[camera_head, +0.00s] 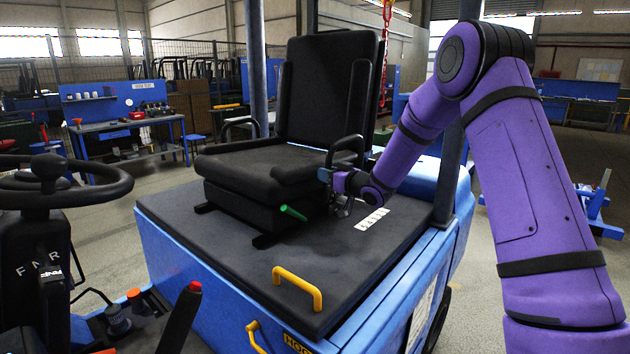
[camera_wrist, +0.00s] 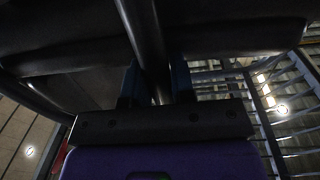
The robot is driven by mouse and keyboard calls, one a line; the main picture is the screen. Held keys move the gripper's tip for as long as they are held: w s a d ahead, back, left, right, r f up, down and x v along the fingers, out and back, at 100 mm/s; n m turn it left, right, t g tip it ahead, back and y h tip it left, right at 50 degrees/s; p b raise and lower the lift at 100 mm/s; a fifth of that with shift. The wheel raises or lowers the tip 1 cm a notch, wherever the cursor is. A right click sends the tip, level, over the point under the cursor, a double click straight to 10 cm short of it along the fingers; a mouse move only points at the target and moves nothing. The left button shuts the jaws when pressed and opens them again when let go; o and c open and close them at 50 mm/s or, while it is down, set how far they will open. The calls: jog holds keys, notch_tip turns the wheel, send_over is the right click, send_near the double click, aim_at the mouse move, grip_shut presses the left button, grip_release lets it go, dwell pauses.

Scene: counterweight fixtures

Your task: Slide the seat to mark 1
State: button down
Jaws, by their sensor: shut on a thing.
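The black seat (camera_head: 255,165) stands upright on the dark deck (camera_head: 215,245) of a blue vehicle, on a low base with rails. My gripper (camera_head: 325,176) is at the seat's near right side, shut on the lower front part of the looped armrest (camera_head: 347,142). In the wrist view a dark tube (camera_wrist: 147,40) of that armrest runs between the blue fingers (camera_wrist: 156,85). A green lever (camera_head: 293,213) sticks out below the seat's front. A white scale strip (camera_head: 372,219) lies on the deck right of the seat base; its figures are too small to read surely.
A yellow handle (camera_head: 298,285) stands on the deck's front edge. A steering wheel (camera_head: 50,180) and a red-tipped lever (camera_head: 182,315) are at the left front. A dark post (camera_head: 255,70) rises behind the seat.

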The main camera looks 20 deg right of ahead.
jog(key=shift+d, duration=0.25)
jog(key=c, duration=1)
grip_release()
jog(key=shift+w+d, duration=0.15)
jog(key=shift+o, duration=0.2)
jog(key=shift+s, duration=0.2)
jog(key=v, duration=1)
jog(key=shift+s, duration=0.2)
jog(key=shift+d, duration=0.1)
